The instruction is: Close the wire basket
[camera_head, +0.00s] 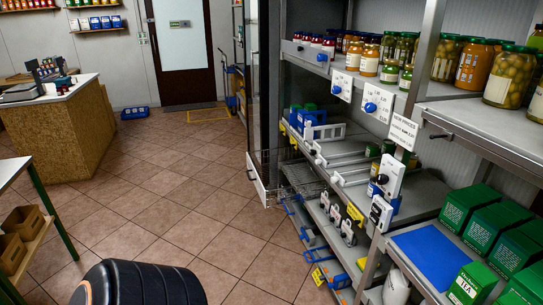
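A thin grey wire basket (303,180) juts out to the left from the shelving unit, low down near the middle of the camera_head view. It appears pulled out over the floor. A pale narrow panel (257,181) stands at its left end; I cannot tell whether it belongs to the basket. The basket's inner end is hard to make out among the shelf parts. Neither my left nor my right gripper shows in the view.
The shelving unit (478,112) fills the right side, with jars above and green boxes (468,208) lower down. White fittings with blue knobs (370,106) line its edge. A counter (65,130) stands at left. The tiled floor (170,205) between is mostly clear.

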